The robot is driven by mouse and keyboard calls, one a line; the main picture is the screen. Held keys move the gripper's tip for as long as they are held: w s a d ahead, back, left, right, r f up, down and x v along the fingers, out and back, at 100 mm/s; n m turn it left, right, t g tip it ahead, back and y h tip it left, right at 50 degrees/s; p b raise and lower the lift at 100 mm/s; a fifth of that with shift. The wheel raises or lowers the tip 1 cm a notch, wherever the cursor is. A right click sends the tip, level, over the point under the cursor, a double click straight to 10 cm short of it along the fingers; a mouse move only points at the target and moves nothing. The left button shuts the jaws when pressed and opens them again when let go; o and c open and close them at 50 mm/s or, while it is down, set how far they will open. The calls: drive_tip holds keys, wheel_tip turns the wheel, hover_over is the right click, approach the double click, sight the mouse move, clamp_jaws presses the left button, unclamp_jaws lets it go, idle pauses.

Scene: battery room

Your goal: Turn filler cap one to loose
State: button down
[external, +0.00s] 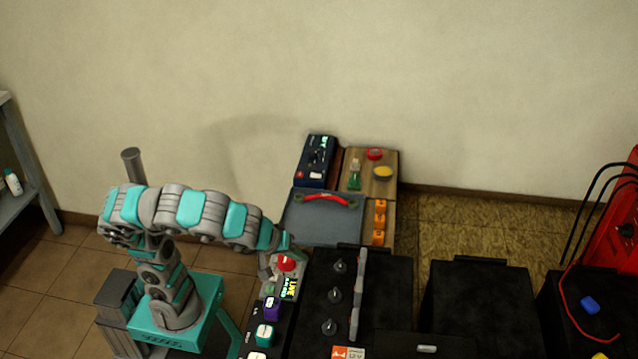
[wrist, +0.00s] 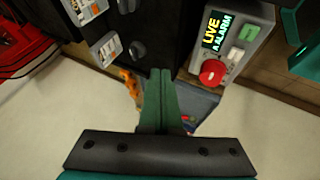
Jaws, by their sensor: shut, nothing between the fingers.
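Three dark round filler caps with pointer-like tops stand in a row on the black battery (external: 385,300): a far one (external: 340,267), a middle one (external: 334,295) and a near one (external: 329,327). No number is readable, so I cannot tell which is cap one. Two dark caps show in the wrist view, one near the battery's end (wrist: 137,50) and one at the top edge (wrist: 126,6). My gripper (wrist: 161,72) has its green fingers together and empty, apart from the caps. In the external view my gripper (external: 288,241) is left of the far cap.
A grey box with a red knob (external: 286,264) and a lit "LIVE ALARM" screen (wrist: 216,31) stands beside the battery, close to my gripper. A grey tray (external: 310,229) holds a red-handled tool. A light bar (external: 358,295) runs along the caps' right side.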

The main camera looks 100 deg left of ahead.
sight(343, 272)
drive_tip(key=x, duration=0.7)
drive_tip(key=shift+w+a+p, duration=0.15)
drive_tip(key=shift+w+p, duration=0.15)
drive_tip(key=shift+w, duration=0.55)
drive_tip(key=shift+w+a, duration=0.15)
drive_tip(key=shift+w, duration=1)
drive_tip(key=shift+w+f+n+g+y+b, duration=0.2)
drive_tip(key=shift+n+g+y+b, duration=0.2)
drive_tip(key=shift+n+b, duration=0.3)
drive_tip(key=shift+w+d+n+g+b, duration=0.3)
drive_tip(key=shift+d+n+g+b, duration=0.1)
drive_tip(key=shift+n+b, duration=0.5)
drive_tip(key=shift+w+d+r+b, duration=0.1)
drive_tip(key=shift+w+d+b, duration=0.25)
drive_tip(key=shift+w+b, duration=1.05)
drive_tip(key=shift+w+a, duration=0.15)
drive_tip(key=shift+w, duration=0.1)
